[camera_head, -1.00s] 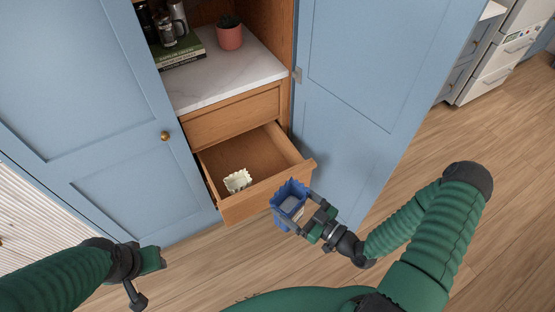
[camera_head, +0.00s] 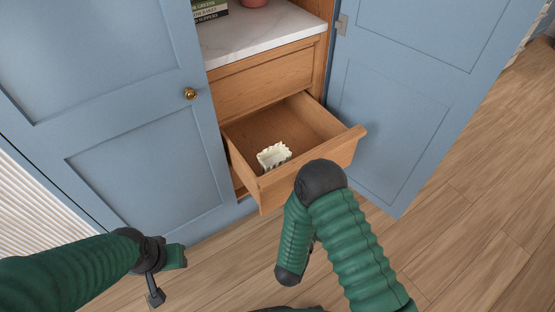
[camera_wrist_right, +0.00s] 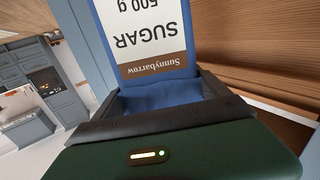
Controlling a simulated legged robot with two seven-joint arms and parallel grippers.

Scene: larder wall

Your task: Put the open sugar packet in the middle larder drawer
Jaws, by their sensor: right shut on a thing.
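The sugar packet (camera_wrist_right: 155,40), blue with a white and brown label reading upside down, is in my right gripper (camera_wrist_right: 160,98) in the right wrist view. The jaws are shut on it. In the head view my right arm hides the gripper and packet. The larder drawer (camera_head: 312,168) is pulled out, below a closed drawer (camera_head: 265,82); a small white crinkled-edged packet (camera_head: 273,155) stands inside it. My right arm is in front of the drawer's right part. My left gripper (camera_head: 165,276) is at lower left, apart from everything; its jaw opening is unclear.
Blue larder doors stand left (camera_head: 125,120) and right (camera_head: 410,110) of the drawers. A marble shelf (camera_head: 258,35) above holds a book (camera_head: 210,11) and a pink pot (camera_head: 254,2). The drawer floor has free room behind and right of the white packet. Wood floor lies in front.

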